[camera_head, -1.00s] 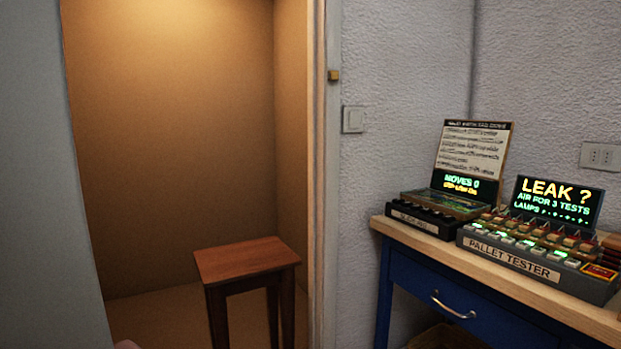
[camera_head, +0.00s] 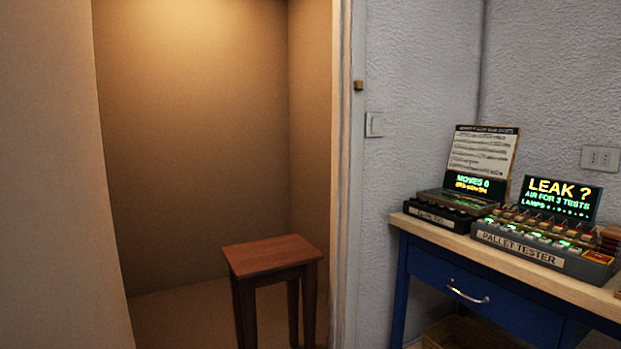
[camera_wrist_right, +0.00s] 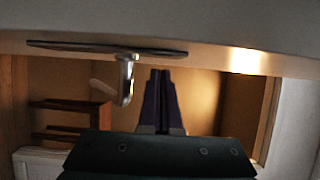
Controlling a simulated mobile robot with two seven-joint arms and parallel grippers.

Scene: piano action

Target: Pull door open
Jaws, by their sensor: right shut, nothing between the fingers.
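The door (camera_head: 55,190) is a plain panel filling the left of the head view, standing open with a wide gap between it and the frame. In the right wrist view the door (camera_wrist_right: 230,22) crosses the top, with a dark handle plate (camera_wrist_right: 75,47) and a metal lever handle (camera_wrist_right: 127,80) on it. My right gripper (camera_wrist_right: 161,75) is shut and empty, its fingertips just right of the lever and apart from it in the picture. Neither gripper shows in the head view.
Beyond the doorway is a small warm-lit room with a wooden stool (camera_head: 272,256). The door frame (camera_head: 342,180) bounds the opening. To the right, a blue workbench (camera_head: 500,300) carries a pallet tester (camera_head: 540,248) and another display unit (camera_head: 470,182).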

